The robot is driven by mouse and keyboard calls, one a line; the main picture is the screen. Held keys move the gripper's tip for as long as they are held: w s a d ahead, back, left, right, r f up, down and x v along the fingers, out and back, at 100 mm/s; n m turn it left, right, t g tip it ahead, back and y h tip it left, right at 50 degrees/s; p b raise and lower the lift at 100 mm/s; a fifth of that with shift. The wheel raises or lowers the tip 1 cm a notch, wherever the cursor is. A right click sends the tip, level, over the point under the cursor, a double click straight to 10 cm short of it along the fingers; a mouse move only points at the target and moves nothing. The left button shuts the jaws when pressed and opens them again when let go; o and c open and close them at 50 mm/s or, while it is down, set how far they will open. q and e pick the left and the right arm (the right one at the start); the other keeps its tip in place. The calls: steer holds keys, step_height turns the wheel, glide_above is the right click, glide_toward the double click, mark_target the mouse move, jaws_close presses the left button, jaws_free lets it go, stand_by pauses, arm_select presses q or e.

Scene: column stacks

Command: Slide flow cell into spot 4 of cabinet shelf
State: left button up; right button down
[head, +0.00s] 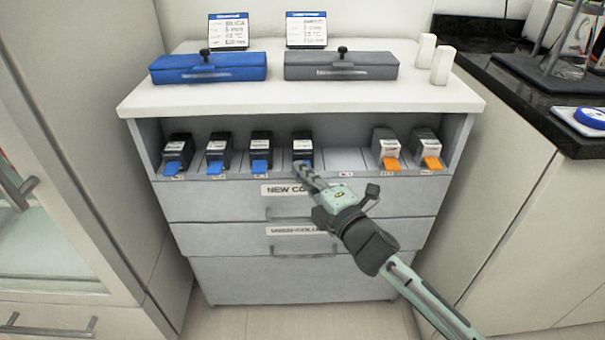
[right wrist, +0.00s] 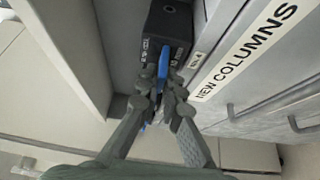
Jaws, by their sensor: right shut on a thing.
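A black flow cell with a blue tab (head: 302,146) stands upright on the cabinet shelf (head: 345,158), fourth from the left and roughly in line with its neighbours. Its dark body also shows in the right wrist view (right wrist: 169,30). My right gripper (head: 303,172) reaches in from the lower right and is at the front of this cell. In the right wrist view, my right gripper (right wrist: 160,98) is shut on the blue tab. The fingers partly hide the tab and the slot label below. My left gripper is not in view.
Black cells with blue tabs (head: 262,148) stand left of the held one. Bare shelf lies right of it, then two cells with orange tabs (head: 386,146). Blue (head: 208,68) and grey (head: 341,66) cases lie on the cabinet top (head: 300,98). Drawers (head: 235,205) are below.

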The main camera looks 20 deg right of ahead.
stand_by(0.3)
steer(key=c, duration=1.6)
jaws_free()
steer(key=shift+f, duration=0.1)
